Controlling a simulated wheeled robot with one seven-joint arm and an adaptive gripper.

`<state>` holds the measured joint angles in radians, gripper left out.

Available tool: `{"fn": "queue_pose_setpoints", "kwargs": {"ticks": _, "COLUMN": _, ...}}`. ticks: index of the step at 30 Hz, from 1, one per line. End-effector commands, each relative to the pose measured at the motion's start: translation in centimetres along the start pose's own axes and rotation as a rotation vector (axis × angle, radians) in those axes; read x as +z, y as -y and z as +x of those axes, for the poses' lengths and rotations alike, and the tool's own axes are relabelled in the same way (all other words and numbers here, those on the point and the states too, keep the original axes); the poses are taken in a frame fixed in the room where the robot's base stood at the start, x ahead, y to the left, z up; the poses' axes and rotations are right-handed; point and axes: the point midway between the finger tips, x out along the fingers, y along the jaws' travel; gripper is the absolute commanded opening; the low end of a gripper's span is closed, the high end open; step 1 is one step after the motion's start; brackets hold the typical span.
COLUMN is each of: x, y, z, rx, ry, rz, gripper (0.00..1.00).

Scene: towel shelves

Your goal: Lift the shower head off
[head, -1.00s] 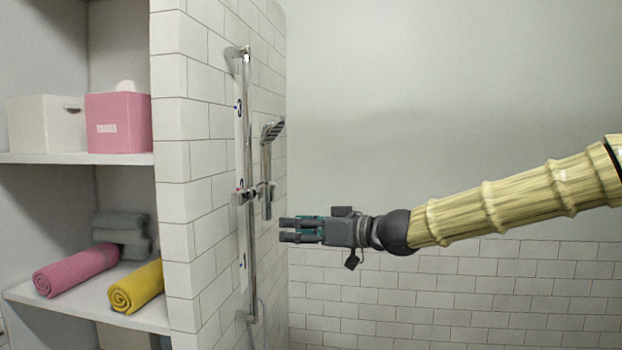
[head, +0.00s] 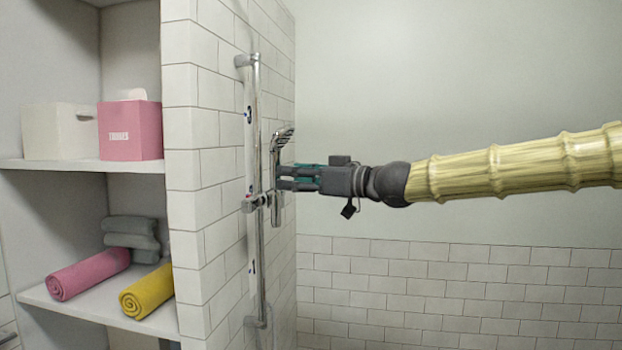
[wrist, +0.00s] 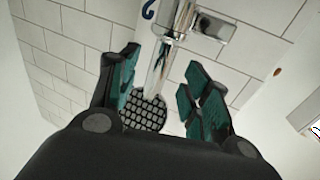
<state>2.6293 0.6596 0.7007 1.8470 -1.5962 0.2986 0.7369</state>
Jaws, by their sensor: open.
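The chrome shower head (head: 283,138) sits upright in its holder (head: 256,202) on the vertical wall rail (head: 253,110). Its handle (head: 276,175) hangs down through the holder. My gripper (head: 279,178) is open, level with the handle just above the holder, with its fingertips beside the handle. In the wrist view the gripper's teal-padded fingers (wrist: 158,88) are spread, and the handle (wrist: 160,65) and the dark round face of the shower head (wrist: 146,112) show between them. I cannot tell whether a finger touches the handle.
Tiled wall (head: 215,160) stands close behind the rail. Left of it are shelves with a pink box (head: 130,132), a white box (head: 58,132), a pink rolled towel (head: 88,273), a yellow rolled towel (head: 147,292) and grey towels (head: 132,240). The space right of the rail is open.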

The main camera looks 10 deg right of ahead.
Motion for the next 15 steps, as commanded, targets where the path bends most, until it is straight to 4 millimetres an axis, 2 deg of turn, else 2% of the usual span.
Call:
{"fn": "queue_pose_setpoints", "kwargs": {"ticks": 3, "x": 0.1, "y": 0.0, "z": 1.7, "rx": 0.0, "ry": 0.002, "rz": 0.001, "gripper": 0.48}}
{"fn": "queue_pose_setpoints", "kwargs": {"ticks": 9, "x": 0.1, "y": -0.1, "z": 3.9, "rx": 0.0, "ry": 0.001, "rz": 0.002, "gripper": 0.48}}
{"fn": "queue_pose_setpoints", "kwargs": {"ticks": 15, "x": 0.1, "y": 0.0, "z": 5.0, "rx": 0.0, "ry": 0.001, "rz": 0.001, "gripper": 0.48}}
